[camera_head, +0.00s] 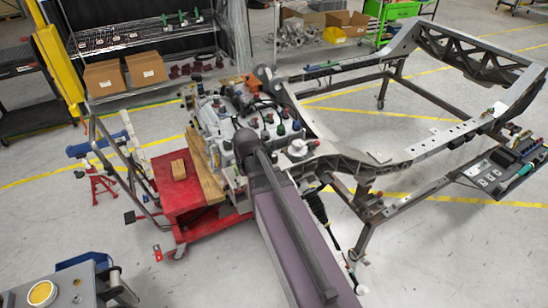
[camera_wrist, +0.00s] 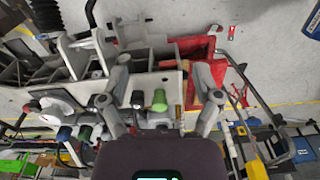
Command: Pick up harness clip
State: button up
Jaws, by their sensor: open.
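My gripper (camera_wrist: 163,82) shows in the wrist view with its two grey fingers spread and nothing held between them. I cannot tell which small part is the harness clip. In the head view, several red, green and blue capped parts (camera_head: 281,129) stand on the grey powertrain assembly (camera_head: 218,122). My arm covers part of the assembly there, and my fingers cannot be made out.
A red cart (camera_head: 185,205) with wooden blocks (camera_head: 178,169) supports the assembly. The metal chassis frame (camera_head: 430,145) extends right, with a tool tray (camera_head: 500,172) on its near side. A shelf with cardboard boxes (camera_head: 145,68) stands behind.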

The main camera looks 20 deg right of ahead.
jog(key=w+d+r+p, duration=0.2)
jog(key=w+d+r, duration=0.1)
jog(key=w+d, duration=0.7)
jog(key=r+m+t+p, duration=0.1)
send_over(274, 156)
jog(key=s, duration=0.1)
jog(key=shift+a+f, duration=0.1)
jog(key=f+b, duration=0.5)
jog(key=w+f+b, duration=0.1)
jog(key=f+b, duration=0.2)
jog(key=shift+f, duration=0.2)
jog(key=shift+f+b, duration=0.1)
jog(key=shift+b, duration=0.2)
jog(key=shift+w+f+b, duration=0.2)
jog(key=shift+f+b, duration=2.25)
jog(key=shift+f, duration=0.05)
jog(key=c, duration=0.9)
